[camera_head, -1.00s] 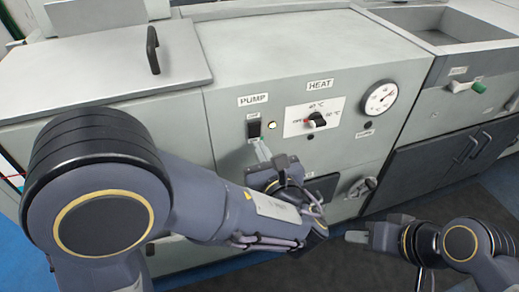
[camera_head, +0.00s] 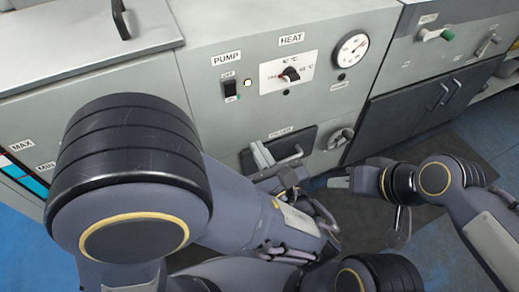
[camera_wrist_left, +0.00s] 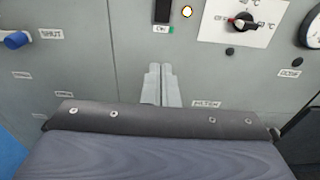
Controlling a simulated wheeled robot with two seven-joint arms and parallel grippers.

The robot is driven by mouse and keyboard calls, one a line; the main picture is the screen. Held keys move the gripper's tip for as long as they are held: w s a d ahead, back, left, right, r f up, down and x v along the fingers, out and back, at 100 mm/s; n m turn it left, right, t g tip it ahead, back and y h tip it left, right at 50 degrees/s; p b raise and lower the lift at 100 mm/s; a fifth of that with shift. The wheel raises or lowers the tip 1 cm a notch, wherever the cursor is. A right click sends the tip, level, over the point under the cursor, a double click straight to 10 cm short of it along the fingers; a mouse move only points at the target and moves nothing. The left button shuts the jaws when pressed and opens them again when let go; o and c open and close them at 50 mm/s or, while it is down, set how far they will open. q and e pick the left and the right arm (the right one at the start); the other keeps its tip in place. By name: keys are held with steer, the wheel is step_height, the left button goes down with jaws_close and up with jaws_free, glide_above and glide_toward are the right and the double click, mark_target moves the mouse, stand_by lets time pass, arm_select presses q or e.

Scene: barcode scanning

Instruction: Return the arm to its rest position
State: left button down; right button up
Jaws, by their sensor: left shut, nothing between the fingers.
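My left gripper (camera_head: 262,155) is shut and empty. Its two fingers lie side by side in the left wrist view (camera_wrist_left: 161,85), below the pump switch (camera_wrist_left: 163,10) and apart from it. In the head view the pump switch (camera_head: 231,90) is up and left of the fingertips. My left arm reaches in from the left across the lower part of the head view. My right gripper (camera_head: 340,183) is at the lower right, pointing left; its fingers are too small to judge.
A lit lamp (camera_head: 247,82), heat knob (camera_head: 290,75) and gauge (camera_head: 350,50) sit on the grey panel. A dark filter slot with a handle (camera_head: 290,152) and a valve wheel (camera_head: 340,138) are near my left gripper. Dark cabinet doors (camera_head: 425,108) stand at right.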

arm_select(q)
steer(key=shift+a, duration=0.1)
steer(key=a+f+n+g+y, duration=0.25)
steer(key=a+n+g, duration=0.9)
steer(key=a, duration=0.75)
steer(key=s+a+f+n+g+h, duration=0.1)
steer(key=s+a+n+g+h, duration=0.15)
steer(key=s+n+h, duration=0.4)
steer(key=s+a+f+n+g+h, duration=0.1)
steer(key=s+a+f+n+h, duration=0.15)
steer(key=n, duration=0.65)
step_height(320, 180, up, 32)
steer(key=w+n+t+h+p, duration=0.1)
steer(key=n+t+p, duration=0.3)
steer(key=p, duration=2.4)
steer(key=n+h, duration=0.1)
steer(key=n, duration=0.2)
steer(key=shift+r+h+p, duration=0.2)
steer(key=shift+h+p, duration=0.1)
steer(key=shift+h, duration=0.05)
